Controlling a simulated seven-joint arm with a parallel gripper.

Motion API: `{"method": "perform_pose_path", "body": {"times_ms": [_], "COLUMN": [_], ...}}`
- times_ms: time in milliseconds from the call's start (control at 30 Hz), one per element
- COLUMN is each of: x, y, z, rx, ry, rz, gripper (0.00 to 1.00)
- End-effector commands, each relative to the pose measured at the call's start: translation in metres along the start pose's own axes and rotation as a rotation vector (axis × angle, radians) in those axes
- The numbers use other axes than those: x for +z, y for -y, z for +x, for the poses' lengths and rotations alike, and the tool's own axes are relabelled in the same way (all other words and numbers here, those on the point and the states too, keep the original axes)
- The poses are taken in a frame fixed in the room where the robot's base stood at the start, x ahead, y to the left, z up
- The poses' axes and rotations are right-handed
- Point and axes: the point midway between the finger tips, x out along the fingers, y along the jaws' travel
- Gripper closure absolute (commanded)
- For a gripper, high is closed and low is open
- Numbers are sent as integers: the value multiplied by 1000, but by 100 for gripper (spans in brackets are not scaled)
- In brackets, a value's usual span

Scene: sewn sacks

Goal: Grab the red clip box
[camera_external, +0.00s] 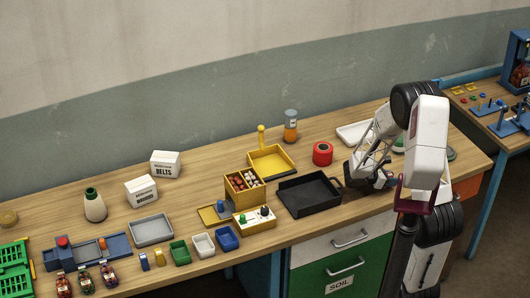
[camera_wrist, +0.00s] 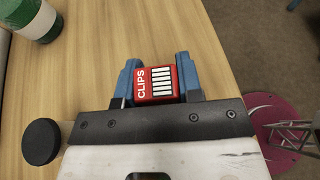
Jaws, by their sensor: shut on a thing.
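The red clip box (camera_wrist: 156,84), with white "CLIPS" lettering and white stripes, sits between the two blue fingers of my gripper (camera_wrist: 158,72) in the wrist view. The fingers are shut on its two sides. In the external view my gripper (camera_external: 370,184) is low over the right part of the wooden bench, to the right of the black tray. The box cannot be made out there; my arm hides that spot. I cannot tell whether the box touches the bench.
A black tray (camera_external: 309,194) and a red round container (camera_external: 322,153) are left of my gripper. A white tray (camera_external: 354,133) lies behind it. A green-and-white bottle (camera_wrist: 32,20) shows in the wrist view. The bench edge is close on the right there, with floor beyond.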

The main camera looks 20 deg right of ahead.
Motion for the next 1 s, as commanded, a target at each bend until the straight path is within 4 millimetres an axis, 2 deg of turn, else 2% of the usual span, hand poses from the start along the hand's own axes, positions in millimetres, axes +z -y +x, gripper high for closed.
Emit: {"method": "perform_pose_path", "body": {"times_ms": [300,1000], "x": [31,26], "y": [1,115], "z": [-13,-46], "rx": [1,1], "ry": [0,0], "rz": [3,0], "gripper": [90,90]}}
